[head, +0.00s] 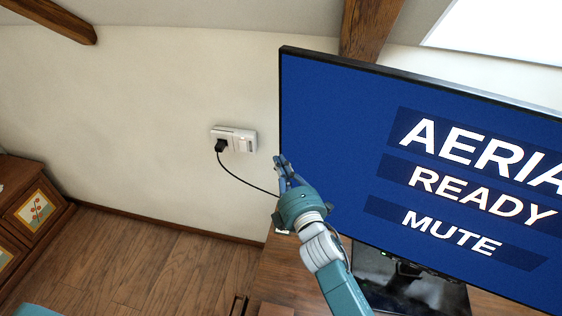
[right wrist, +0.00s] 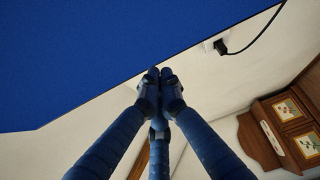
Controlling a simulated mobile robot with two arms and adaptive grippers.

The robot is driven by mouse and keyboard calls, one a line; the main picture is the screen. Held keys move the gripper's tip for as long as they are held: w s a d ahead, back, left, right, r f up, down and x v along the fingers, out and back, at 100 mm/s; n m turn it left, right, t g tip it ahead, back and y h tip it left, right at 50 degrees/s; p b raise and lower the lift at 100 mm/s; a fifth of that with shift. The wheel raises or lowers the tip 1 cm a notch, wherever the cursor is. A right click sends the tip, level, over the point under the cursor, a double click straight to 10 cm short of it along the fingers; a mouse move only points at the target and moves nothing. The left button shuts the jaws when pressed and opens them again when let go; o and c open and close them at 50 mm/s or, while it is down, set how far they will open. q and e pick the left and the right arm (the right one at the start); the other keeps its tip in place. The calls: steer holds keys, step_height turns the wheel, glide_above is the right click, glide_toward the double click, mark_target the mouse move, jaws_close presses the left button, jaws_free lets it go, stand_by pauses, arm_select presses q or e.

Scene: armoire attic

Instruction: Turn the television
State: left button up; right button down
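The television (head: 340,130) fills the right half of the head view. Its blue screen reads "AERIA", "READY" and "MUTE", and its right part is cut off. Its dark stand (head: 410,288) rests on a wooden cabinet. My right gripper (head: 284,168) is at the left edge of the screen, overlapping it in the picture. In the right wrist view its fingertips (right wrist: 160,76) are drawn together with nothing visible between them, and the blue screen (right wrist: 100,50) lies just beyond them. I cannot tell whether they touch it. My left gripper is not in view.
A white wall socket (head: 236,138) with a black plug and cable is left of the television; the cable runs behind it. The wooden cabinet top (head: 285,270) is partly covered by my right arm. A painted dresser (head: 30,205) stands far left. Open floor (head: 160,275) lies between.

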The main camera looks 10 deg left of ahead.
mark_target(287, 156)
steer(key=w+b, duration=0.1)
steer(key=w, duration=0.3)
steer(key=shift+d, duration=0.2)
steer(key=shift+w, duration=0.4)
steer(key=shift+s+r, duration=0.1)
steer(key=shift+s, duration=0.1)
